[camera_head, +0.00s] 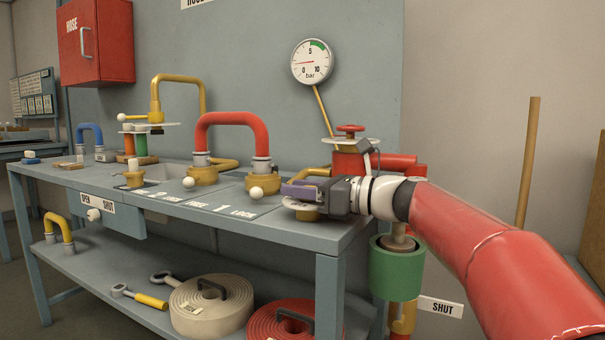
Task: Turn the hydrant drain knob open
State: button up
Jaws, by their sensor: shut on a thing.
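The red hydrant (347,160) with a red handwheel (350,128) stands at the right end of the bench, partly behind my gripper. My gripper (298,190) is in front of it, low over the bench's right end, with its fingers pointing left. It is shut on a small part at a brass fitting (308,214); the fingers hide most of that part, so I cannot tell its turn. A white knob (94,215) sits at an OPEN/SHUT plate (98,203) on the bench front. Another SHUT plate (440,307) is at the lower right. I cannot tell which knob is the drain knob.
The grey bench (270,232) carries a red hose bend (232,119) and a yellow bend (178,79) on brass fittings. A pressure gauge (312,62) hangs behind. A green cylinder (396,270) hangs beside the bench. Rolled hoses (211,305) lie on the lower shelf.

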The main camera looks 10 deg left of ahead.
jog(key=shift+r+n+g+p, duration=0.15)
jog(key=shift+n+g+p, duration=0.45)
jog(key=shift+g+p, duration=0.25)
jog(key=shift+s+y, duration=0.1)
jog(key=shift+y, duration=0.2)
jog(key=o, duration=1)
jog(key=d, duration=0.2)
jog(key=s+d, duration=0.1)
jog(key=d, duration=0.4)
jog(key=shift+s+d+f, duration=0.15)
jog(key=shift+d+f, duration=0.05)
jog(key=shift+d, duration=0.1)
jog(key=shift+d, duration=0.1)
